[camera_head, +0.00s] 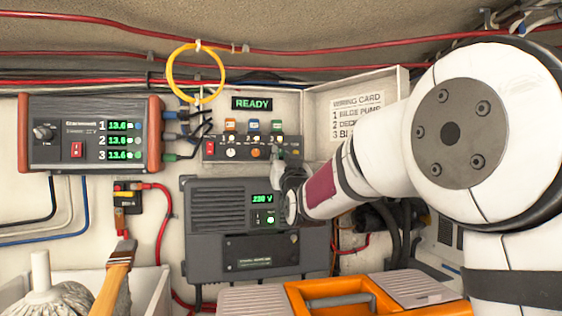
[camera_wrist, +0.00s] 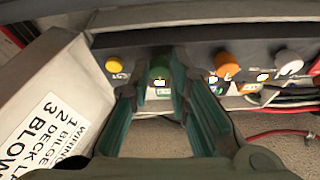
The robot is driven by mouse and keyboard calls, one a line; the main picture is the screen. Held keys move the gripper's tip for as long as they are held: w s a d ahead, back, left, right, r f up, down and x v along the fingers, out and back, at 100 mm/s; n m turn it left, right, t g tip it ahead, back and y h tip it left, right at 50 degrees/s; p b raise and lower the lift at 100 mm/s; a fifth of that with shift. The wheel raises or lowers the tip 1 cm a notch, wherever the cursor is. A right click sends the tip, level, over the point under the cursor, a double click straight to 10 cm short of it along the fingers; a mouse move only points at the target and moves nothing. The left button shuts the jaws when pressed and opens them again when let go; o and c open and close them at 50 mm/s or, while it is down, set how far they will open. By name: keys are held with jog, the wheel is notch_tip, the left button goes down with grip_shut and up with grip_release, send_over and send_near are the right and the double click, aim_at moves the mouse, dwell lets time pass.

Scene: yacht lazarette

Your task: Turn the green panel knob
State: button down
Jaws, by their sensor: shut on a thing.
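The green panel knob (camera_wrist: 158,72) sits on the dark front of a small panel, seen between my gripper's fingers in the wrist view. My gripper (camera_wrist: 164,66) is shut on this knob, one finger on each side, and its fingers partly cover it. In the head view my gripper (camera_head: 279,161) reaches the right part of the switch panel (camera_head: 212,150) and hides the green knob there.
A yellow knob (camera_wrist: 115,66) is on one side of the green knob, an orange knob (camera_wrist: 228,63) and a white knob (camera_wrist: 287,62) on the other. A wiring card (camera_head: 357,112) hangs on the open lid. An inverter (camera_head: 215,212) is below. An orange toolbox (camera_head: 350,296) stands in front.

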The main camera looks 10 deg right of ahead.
jog(key=shift+a+r+m+g+h+b, duration=0.1)
jog(key=shift+m+g+h+b, duration=0.55)
jog(key=shift+m, duration=1.2)
jog(key=shift+a+f+m+h+b, duration=0.15)
jog(key=shift+m+h, duration=0.85)
jog(key=shift+m, duration=0.8)
jog(key=shift+a+r+m+g+h+b, duration=0.15)
jog(key=shift+m+g+h+b, duration=0.2)
jog(key=shift+m+h, duration=1)
jog(key=shift+m+y, duration=0.3)
jog(key=shift+m, duration=0.4)
jog(key=c, duration=1.5)
grip_release()
jog(key=shift+s, duration=0.1)
jog(key=v, duration=1.1)
jog(key=shift+s, duration=0.4)
jog(key=shift+a, duration=0.1)
